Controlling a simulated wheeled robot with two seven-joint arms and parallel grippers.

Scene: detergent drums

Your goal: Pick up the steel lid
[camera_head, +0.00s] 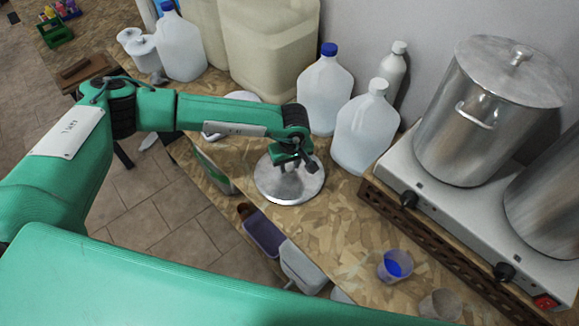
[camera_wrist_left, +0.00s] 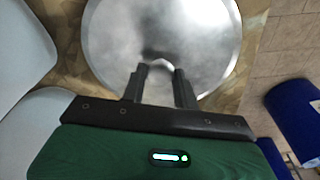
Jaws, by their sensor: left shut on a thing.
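The steel lid (camera_head: 268,187) is a round, shiny disc near the front edge of the wooden worktop. It fills the upper middle of the left wrist view (camera_wrist_left: 205,35). My left gripper (camera_head: 295,165) is above the lid, pointing down at its middle. My right gripper is not in view.
White jugs (camera_head: 324,92) (camera_head: 366,130) stand behind the lid. A steel pot (camera_head: 470,125) with its own lid sits on a hot plate (camera_head: 425,180) at right. Cups (camera_head: 395,265) (camera_head: 440,304) stand at front right. Bare worktop (camera_head: 335,215) lies right of the lid.

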